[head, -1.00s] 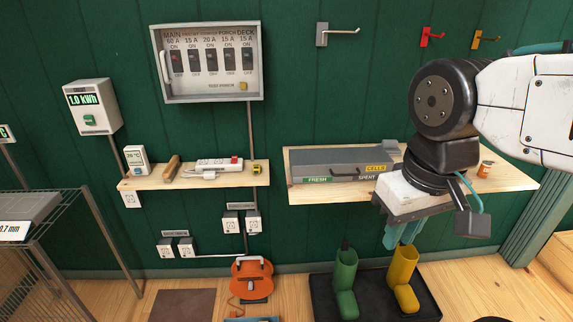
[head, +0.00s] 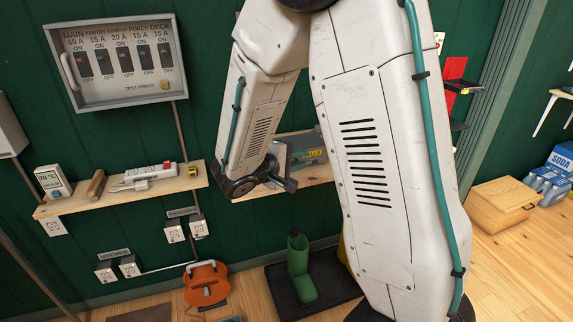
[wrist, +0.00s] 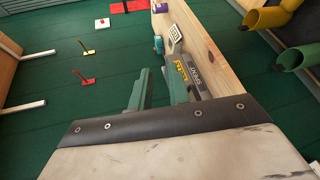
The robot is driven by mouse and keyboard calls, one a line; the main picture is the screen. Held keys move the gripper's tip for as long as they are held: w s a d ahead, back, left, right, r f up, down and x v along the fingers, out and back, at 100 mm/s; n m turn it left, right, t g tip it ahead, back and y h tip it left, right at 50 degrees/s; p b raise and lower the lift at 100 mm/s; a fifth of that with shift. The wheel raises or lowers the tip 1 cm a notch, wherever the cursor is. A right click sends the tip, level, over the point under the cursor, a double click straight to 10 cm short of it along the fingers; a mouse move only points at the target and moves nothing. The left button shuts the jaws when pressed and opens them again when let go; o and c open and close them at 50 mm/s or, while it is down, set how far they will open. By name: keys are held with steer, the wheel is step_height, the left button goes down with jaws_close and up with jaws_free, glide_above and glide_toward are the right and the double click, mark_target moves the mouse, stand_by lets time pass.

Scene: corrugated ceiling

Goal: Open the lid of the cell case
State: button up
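The cell case (head: 308,158) is a grey box on the right wooden shelf. The lid's state is hidden.
The case's wooden shelf (wrist: 215,45) runs along the wall. Green (head: 299,268) and yellow boots stand below it on a dark tray. The left shelf (head: 130,195) holds a power strip (head: 150,172). Wall hooks (wrist: 85,80) show in the wrist view. A breaker panel (head: 120,60) hangs left.

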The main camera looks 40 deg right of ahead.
steer(key=w+a+f+n+t, duration=0.3)
steer(key=w+f+n+t, duration=0.15)
steer(key=w+f, duration=0.35)
steer(key=shift+m+t+y, duration=0.3)
steer(key=shift+m+t, duration=0.05)
steer(key=x, duration=0.7)
steer(key=shift+d, duration=0.4)
jaws_close()
steer(key=shift+d, duration=0.15)
steer(key=shift+w+r, duration=0.1)
steer(key=shift+r, duration=0.05)
